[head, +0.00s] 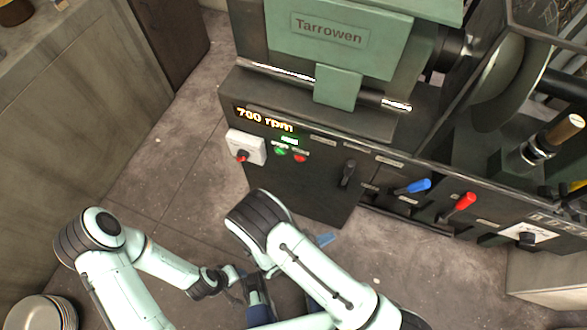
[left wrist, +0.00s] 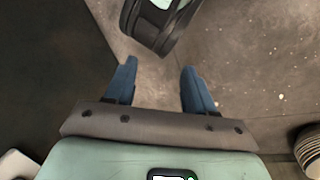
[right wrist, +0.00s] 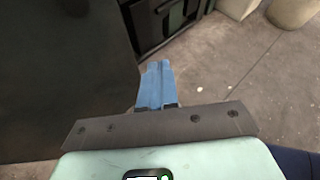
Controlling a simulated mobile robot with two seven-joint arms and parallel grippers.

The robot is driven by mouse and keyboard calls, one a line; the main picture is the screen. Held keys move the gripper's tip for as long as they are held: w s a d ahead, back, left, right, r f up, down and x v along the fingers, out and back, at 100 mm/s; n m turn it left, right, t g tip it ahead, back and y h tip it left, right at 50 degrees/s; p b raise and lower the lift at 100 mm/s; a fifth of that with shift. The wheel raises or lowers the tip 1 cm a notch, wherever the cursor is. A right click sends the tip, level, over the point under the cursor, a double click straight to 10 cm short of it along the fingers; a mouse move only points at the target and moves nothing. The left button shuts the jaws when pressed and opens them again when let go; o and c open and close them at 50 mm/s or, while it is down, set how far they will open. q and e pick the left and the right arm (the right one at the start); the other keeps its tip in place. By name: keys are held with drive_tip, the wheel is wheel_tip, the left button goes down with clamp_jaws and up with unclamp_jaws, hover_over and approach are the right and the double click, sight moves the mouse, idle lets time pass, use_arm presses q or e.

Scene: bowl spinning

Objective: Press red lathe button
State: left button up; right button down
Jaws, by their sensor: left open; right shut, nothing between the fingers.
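The red lathe button (head: 300,158) is a small round button on the dark front panel of the lathe (head: 375,225), just right of a green button (head: 280,151). My right gripper (head: 325,240) is below and in front of the panel, apart from the button and partly hidden by my own arm. Its blue fingers are shut and empty in the right wrist view (right wrist: 155,68). My left gripper is mostly hidden low in the head view. Its blue fingers are spread and empty in the left wrist view (left wrist: 157,68). Neither wrist view shows the red button.
A lit display (head: 264,119) reads 700 rpm above the buttons. A white switch plate with a red knob (head: 246,147) is left of them. A black lever (head: 347,173), blue lever (head: 413,187) and red-handled lever (head: 458,207) stick out rightward.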

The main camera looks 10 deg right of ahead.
sight(299, 160)
use_arm(q)
drive_tip(key=shift+s+d+f+g+b, duration=0.15)
drive_tip(key=shift+s+d+f+b, duration=0.1)
drive_tip(key=shift+f+b, duration=0.25)
drive_tip(key=shift+s+d+f+g+b, duration=0.15)
drive_tip(key=shift+s+d+f+b, duration=0.05)
drive_tip(key=shift+f+b, duration=0.3)
use_arm(e)
drive_tip(key=w+a+r+n+t+y, duration=0.2)
drive_tip(key=w+a+r+n+t, duration=0.4)
drive_tip(key=w+a+t, duration=0.5)
drive_tip(key=shift+a+r+n+t, duration=0.35)
drive_tip(key=shift+a+t, duration=0.15)
drive_tip(key=shift+a, duration=0.1)
drive_tip(key=b+x, duration=0.1)
drive_tip(key=x, duration=1.3)
drive_tip(key=shift+f+b, duration=0.15)
drive_tip(key=shift+b, duration=0.2)
use_arm(q)
drive_tip(key=w+f, duration=0.1)
drive_tip(key=w+a+f+t, duration=0.1)
drive_tip(key=shift+w+a+f, duration=0.1)
drive_tip(key=shift+w+a, duration=0.05)
drive_tip(key=shift+w, duration=0.2)
